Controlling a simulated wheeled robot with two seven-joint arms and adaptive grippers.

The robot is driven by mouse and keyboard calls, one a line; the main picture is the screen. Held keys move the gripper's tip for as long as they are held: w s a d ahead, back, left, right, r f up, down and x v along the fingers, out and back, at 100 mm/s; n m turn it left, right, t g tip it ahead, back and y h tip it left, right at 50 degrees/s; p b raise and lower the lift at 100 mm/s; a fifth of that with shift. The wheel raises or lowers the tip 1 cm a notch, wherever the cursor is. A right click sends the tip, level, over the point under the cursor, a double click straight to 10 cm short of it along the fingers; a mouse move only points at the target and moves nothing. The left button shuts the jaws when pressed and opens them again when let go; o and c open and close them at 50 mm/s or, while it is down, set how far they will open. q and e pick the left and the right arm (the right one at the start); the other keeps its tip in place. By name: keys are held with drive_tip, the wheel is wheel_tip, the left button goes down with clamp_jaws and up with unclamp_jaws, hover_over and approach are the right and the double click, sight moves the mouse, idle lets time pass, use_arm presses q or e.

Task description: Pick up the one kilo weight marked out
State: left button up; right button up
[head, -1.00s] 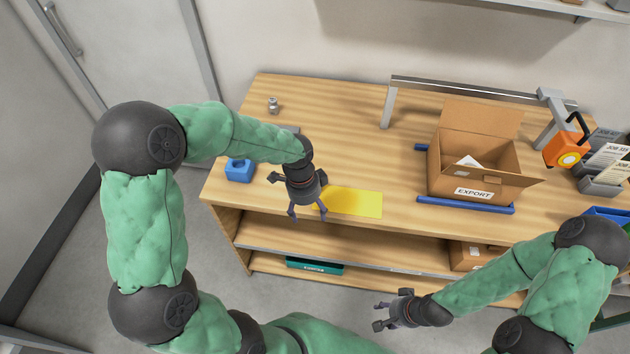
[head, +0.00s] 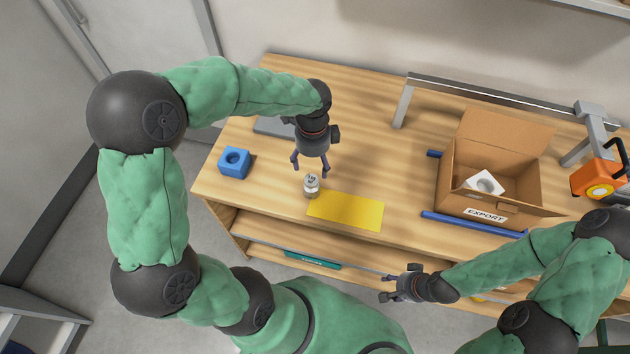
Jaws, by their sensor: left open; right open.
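A small silvery metal weight (head: 312,187) stands upright on the wooden table, just left of the yellow mat (head: 345,211). A dark mark shows on its top, too small to read. My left gripper (head: 310,171) is open and points down. Its two fingertips appear just behind and above the weight, one to each side; I cannot tell whether they touch it. My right gripper (head: 385,287) is open and empty, in front of the table's front edge.
A blue block with a round hole (head: 235,163) and a grey flat plate (head: 272,127) are on the left. An open carton marked EXPORT (head: 484,214) stands between blue bars (head: 474,224) at right. A metal rail (head: 480,88) runs behind.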

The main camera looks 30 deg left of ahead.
sight(311, 180)
use_arm(q)
drive_tip(key=f, duration=0.2)
drive_tip(key=shift+s+f, duration=0.25)
drive_tip(key=shift+f, duration=0.05)
drive_tip(key=shift+w+f+b, duration=0.2)
drive_tip(key=shift+f+b, duration=0.1)
drive_tip(key=shift+f, duration=0.25)
drive_tip(key=f, duration=0.2)
drive_tip(key=s+f+b, duration=0.1)
drive_tip(key=f, duration=0.1)
drive_tip(key=shift+f+b, duration=0.25)
drive_tip(key=shift+b, duration=0.05)
drive_tip(key=shift+f, duration=0.3)
drive_tip(key=shift+r, duration=0.1)
clamp_jaws()
